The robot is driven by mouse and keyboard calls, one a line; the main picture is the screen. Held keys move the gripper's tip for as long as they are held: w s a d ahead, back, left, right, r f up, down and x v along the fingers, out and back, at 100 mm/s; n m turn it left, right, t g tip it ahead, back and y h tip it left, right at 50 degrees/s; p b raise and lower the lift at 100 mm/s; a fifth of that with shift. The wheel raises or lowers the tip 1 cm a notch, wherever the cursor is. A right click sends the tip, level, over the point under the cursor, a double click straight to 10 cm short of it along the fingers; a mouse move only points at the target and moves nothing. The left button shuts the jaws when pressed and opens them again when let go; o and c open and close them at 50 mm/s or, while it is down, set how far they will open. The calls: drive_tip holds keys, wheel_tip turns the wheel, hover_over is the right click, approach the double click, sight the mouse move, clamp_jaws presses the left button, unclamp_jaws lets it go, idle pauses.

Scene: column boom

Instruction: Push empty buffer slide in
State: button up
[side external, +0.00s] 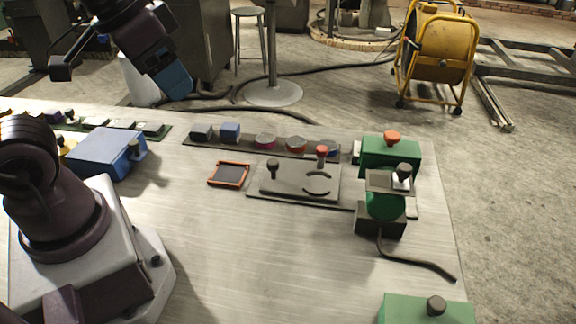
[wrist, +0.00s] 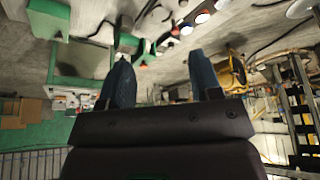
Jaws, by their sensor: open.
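My gripper (side external: 172,78) is raised above the far left edge of the bench in the side view, apart from everything on it. In the wrist view its two dark blue fingers (wrist: 161,85) stand wide apart with nothing between them. No part is clearly marked as the buffer slide, and I cannot tell which it is. Candidates with knobs are a blue box (side external: 105,152) at left, a green unit with an orange knob (side external: 391,152) at right, and a green block with a dark knob (side external: 425,309) at the front right.
A grey plate with knobs (side external: 298,182) and an orange-framed dark tray (side external: 229,174) lie mid-bench. Behind them runs a strip with blue blocks and red buttons (side external: 265,142). A dark cable (side external: 420,263) lies at right. The bench front centre (side external: 270,270) is clear. A yellow reel (side external: 437,45) stands behind.

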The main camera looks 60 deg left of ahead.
drive_tip(key=w+a+f+g, duration=0.2)
drive_tip(key=w+f+g, duration=0.1)
drive_tip(key=w+f, duration=0.4)
drive_tip(key=g, duration=0.2)
hover_over(273, 161)
wheel_tip(273, 161, down, 8)
drive_tip(key=f, duration=0.1)
wheel_tip(273, 161, down, 12)
drive_tip(key=shift+f, duration=0.15)
